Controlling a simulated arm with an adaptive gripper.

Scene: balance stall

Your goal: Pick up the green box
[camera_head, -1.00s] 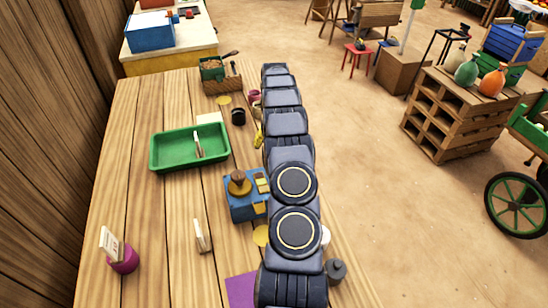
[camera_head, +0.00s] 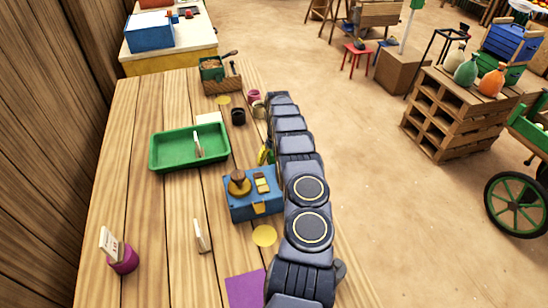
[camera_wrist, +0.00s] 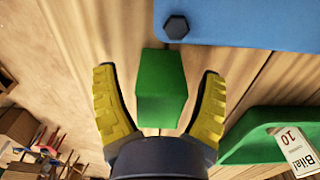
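The green box (camera_wrist: 160,88) shows in the wrist view, between the two yellow fingers of my gripper (camera_wrist: 157,75). The fingers are spread, with a gap visible on both sides of the box. I cannot tell how far below the fingertips the box is. In the head view my arm hides most of my gripper; a yellow finger (camera_head: 263,155) shows at the arm's left side, behind the blue box. The green box is not clearly visible there.
A blue box (camera_head: 252,204) with weights on top stands close by; it also shows in the wrist view (camera_wrist: 240,22). A green tray (camera_head: 168,163) holding a card lies to the left. Dark jars (camera_head: 238,117) stand farther back.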

